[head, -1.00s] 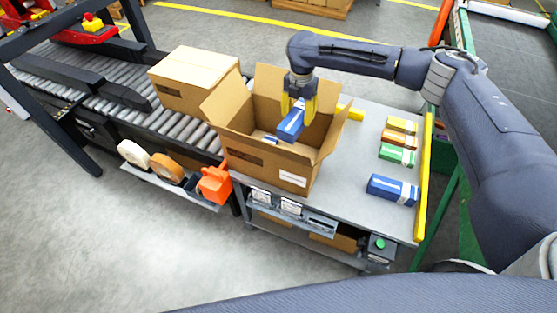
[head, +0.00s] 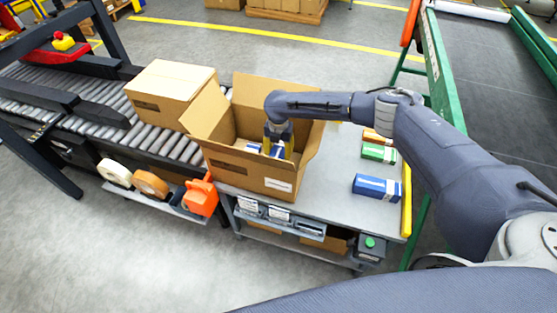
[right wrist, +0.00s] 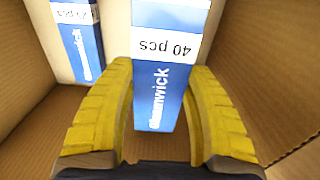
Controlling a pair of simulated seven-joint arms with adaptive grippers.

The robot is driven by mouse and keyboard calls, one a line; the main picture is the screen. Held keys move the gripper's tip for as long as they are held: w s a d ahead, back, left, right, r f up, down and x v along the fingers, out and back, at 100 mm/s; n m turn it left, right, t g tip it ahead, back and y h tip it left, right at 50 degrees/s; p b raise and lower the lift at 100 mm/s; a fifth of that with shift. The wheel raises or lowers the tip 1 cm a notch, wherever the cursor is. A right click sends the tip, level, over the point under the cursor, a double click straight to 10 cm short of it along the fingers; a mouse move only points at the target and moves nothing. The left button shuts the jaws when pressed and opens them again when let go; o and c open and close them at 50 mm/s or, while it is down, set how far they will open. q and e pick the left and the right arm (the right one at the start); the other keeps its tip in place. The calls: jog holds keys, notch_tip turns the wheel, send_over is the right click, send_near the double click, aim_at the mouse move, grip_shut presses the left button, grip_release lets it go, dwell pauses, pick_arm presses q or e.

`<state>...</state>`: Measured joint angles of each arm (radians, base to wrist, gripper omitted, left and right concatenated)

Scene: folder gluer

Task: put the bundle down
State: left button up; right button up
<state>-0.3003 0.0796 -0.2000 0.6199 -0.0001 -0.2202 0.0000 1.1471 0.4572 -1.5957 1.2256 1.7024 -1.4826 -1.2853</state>
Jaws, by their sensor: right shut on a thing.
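The open cardboard carton (head: 234,168) stands on the grey table with its flaps spread. My right gripper (head: 278,147) reaches down inside it. My left gripper is out of view.
On the table (head: 330,185), a blue bundle (head: 377,187), a green bundle (head: 379,152) and an orange one (head: 377,136) lie right of the carton. A closed carton (head: 170,90) sits on the roller conveyor at left. A yellow rail (head: 406,200) lines the table's right edge.

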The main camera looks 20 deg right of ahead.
aim_at(279, 151)
jog(key=shift+f, duration=2.6)
jog(key=shift+f, duration=0.6)
jog(key=o, duration=1.3)
jog(key=shift+o, duration=0.2)
notch_tip(279, 151, up, 13)
jog(key=shift+r, duration=0.1)
